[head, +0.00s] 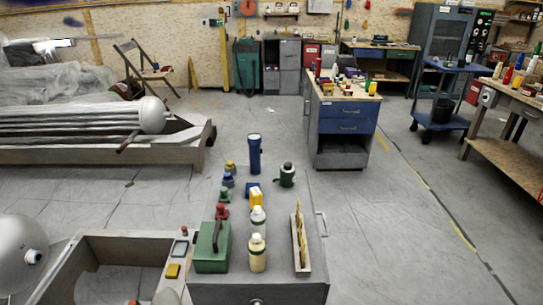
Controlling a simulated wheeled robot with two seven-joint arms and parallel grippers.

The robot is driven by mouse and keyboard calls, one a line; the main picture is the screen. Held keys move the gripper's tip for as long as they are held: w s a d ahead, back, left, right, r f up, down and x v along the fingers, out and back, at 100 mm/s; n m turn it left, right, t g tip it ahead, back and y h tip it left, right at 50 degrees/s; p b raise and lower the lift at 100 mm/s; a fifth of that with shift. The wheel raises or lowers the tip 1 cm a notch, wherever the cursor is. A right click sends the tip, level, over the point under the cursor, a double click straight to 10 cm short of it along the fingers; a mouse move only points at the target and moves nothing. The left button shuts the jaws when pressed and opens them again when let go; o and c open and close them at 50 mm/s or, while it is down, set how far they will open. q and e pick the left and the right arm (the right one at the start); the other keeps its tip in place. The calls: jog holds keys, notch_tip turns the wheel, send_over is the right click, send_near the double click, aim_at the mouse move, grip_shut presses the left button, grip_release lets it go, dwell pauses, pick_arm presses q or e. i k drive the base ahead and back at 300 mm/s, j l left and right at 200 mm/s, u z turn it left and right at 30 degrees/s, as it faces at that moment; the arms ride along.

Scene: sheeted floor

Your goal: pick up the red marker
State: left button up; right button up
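I cannot make out a red marker for certain. A small red object (222,212) stands on the grey cabinet (240,292) in front of me, behind the green box (212,248); its shape looks more like a squat bottle than a marker. A small orange-red spot (133,302) shows at the bottom edge, mostly cut off, and I cannot tell what it is. Neither of my grippers shows in the head view.
The cabinet top also holds two pale bottles (257,253), a dark blue flashlight (254,154), a dark green canister (287,175) and a narrow tray (301,262). The floor (400,230) at right is clear.

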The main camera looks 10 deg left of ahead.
aim_at(222, 213)
jog(key=l, duration=0.2)
jog(key=i+l+u, duration=0.15)
jog(key=l+u, duration=0.2)
jog(key=u, duration=0.15)
jog(key=l+u, duration=0.45)
jog(key=i+j, duration=0.05)
jog(key=j, duration=0.05)
